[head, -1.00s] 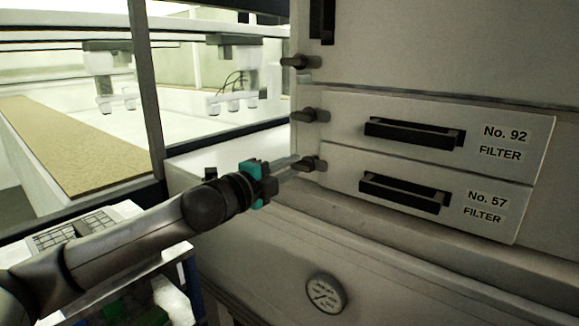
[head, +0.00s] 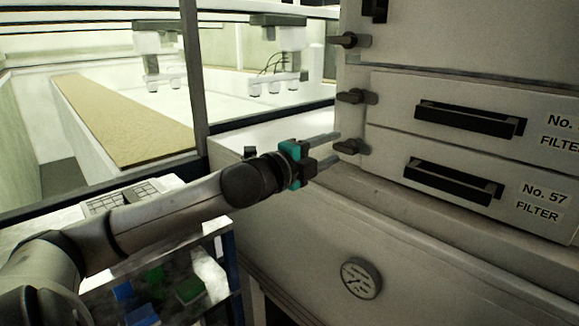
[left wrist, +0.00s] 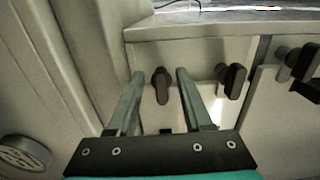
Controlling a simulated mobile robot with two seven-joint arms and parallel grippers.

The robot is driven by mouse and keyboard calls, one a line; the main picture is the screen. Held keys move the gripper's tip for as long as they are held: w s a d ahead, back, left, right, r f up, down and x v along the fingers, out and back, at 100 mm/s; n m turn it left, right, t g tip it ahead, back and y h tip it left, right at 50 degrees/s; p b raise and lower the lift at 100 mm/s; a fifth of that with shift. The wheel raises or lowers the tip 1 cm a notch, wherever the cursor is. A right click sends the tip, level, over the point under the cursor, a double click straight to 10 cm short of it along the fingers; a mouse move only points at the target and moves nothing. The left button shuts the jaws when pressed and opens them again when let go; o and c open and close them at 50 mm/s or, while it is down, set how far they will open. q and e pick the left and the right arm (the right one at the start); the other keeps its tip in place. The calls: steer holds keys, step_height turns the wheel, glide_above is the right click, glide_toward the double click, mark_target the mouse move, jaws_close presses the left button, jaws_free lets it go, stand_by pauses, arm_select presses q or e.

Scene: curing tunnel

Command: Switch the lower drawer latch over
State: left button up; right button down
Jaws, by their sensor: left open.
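The lower drawer latch (head: 350,146) is a small dark grey knob at the left edge of the No. 57 filter drawer (head: 480,207). My left gripper (head: 338,147) is open, its two grey fingers pointing at this latch from the left. In the left wrist view the latch (left wrist: 162,86) shows between the two fingers of the gripper (left wrist: 160,74), with a gap on each side. I see no contact; how deep it lies between the fingertips I cannot tell. My right gripper is in neither view.
Similar latches sit above it: the middle one (head: 354,97) beside the upper filter drawer (head: 540,128), and a top one (head: 349,40). Black drawer handles stick out to the right. A round gauge (head: 361,278) is below. A shelf with coloured boxes (head: 190,290) stands at lower left.

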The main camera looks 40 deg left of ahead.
arm_select(q)
steer(key=shift+s+f+b, duration=0.1)
steer(key=shift+s+b, duration=0.25)
steer(key=shift+s, duration=0.55)
steer(key=s+p, duration=0.2)
steer(key=s, duration=1)
steer(key=shift+s+a, duration=0.3)
steer(key=shift+a, duration=0.15)
